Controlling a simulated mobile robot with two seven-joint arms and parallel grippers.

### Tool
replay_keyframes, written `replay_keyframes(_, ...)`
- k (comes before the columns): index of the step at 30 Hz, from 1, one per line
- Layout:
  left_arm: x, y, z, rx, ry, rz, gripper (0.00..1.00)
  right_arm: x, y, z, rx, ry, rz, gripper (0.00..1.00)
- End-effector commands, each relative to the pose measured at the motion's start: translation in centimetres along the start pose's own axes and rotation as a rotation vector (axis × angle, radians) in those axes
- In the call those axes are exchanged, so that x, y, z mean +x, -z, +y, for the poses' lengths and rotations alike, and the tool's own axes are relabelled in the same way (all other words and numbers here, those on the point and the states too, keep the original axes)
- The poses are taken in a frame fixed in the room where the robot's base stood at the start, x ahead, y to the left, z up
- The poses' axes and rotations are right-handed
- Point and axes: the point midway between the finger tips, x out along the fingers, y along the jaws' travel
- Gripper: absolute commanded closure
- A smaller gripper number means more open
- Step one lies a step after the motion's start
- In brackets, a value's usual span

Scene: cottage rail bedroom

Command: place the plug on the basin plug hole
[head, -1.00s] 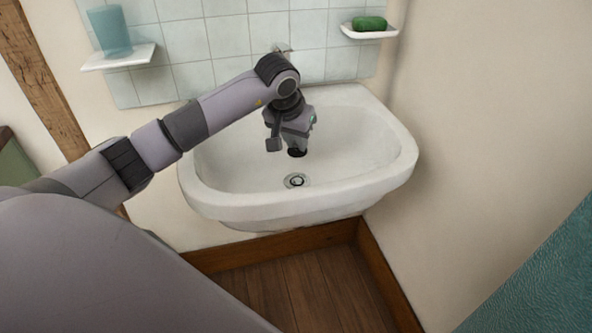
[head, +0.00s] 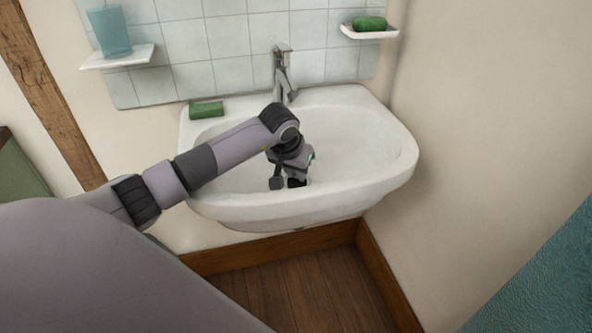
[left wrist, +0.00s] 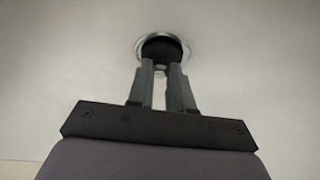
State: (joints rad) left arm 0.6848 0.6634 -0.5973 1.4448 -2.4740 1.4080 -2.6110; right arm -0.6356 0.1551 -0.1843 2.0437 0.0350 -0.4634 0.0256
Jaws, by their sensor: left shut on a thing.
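The white basin (head: 352,140) is fixed to the wall in the head view. My left gripper (head: 297,183) points down into its bowl, close to the bottom. In the left wrist view the left gripper's fingers (left wrist: 163,72) are shut on the dark round plug (left wrist: 163,47). The metal ring of the plug hole (left wrist: 140,44) shows around the plug, which appears over the hole. I cannot tell whether the plug touches the hole or is just above it. In the head view the gripper hides most of the hole and plug. My right gripper is out of view.
A chrome tap (head: 283,75) stands at the basin's back, behind my left arm. A green block (head: 206,110) lies on the back left rim. Wall shelves hold a blue cup (head: 110,32) and a green soap (head: 369,23). The bowl's right side is clear.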

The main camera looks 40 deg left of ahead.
Motion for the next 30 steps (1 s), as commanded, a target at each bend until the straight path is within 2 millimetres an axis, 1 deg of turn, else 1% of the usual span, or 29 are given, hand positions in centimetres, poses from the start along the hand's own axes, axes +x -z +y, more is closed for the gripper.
replay_keyframes(1, 0.3, -0.1, 0.0, 0.0, 0.001, 0.0, 1.0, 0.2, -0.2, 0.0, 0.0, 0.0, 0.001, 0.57)
replay_keyframes(2, 0.2, -0.1, 0.0, 0.0, 0.0, 0.0, 0.73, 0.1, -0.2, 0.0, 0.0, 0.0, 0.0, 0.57)
replay_keyframes(3, 0.1, -0.1, 0.0, 0.0, 0.0, 0.0, 0.6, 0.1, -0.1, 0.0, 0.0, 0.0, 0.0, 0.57)
replay_keyframes(4, 0.1, -0.1, 0.0, 0.0, 0.0, 0.0, 0.54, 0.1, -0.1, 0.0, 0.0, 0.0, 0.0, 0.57)
replay_keyframes(13, 0.1, 0.0, 0.0, 0.0, -0.001, 0.0, 0.54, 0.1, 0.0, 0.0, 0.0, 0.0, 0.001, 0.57)
replay_keyframes(17, -0.7, 0.2, 0.0, 0.001, 0.0, 0.002, 0.54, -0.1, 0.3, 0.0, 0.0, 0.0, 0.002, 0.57)
replay_keyframes(20, -2.1, 0.3, -0.1, 0.001, 0.001, 0.004, 0.54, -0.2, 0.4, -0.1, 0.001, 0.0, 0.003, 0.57)
replay_keyframes(23, -4.1, 0.2, -0.1, 0.002, 0.002, 0.005, 0.54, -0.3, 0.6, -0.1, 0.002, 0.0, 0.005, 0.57)
replay_keyframes(30, -9.1, 0.2, -0.1, 0.002, 0.001, 0.004, 0.54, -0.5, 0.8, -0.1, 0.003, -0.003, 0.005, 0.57)
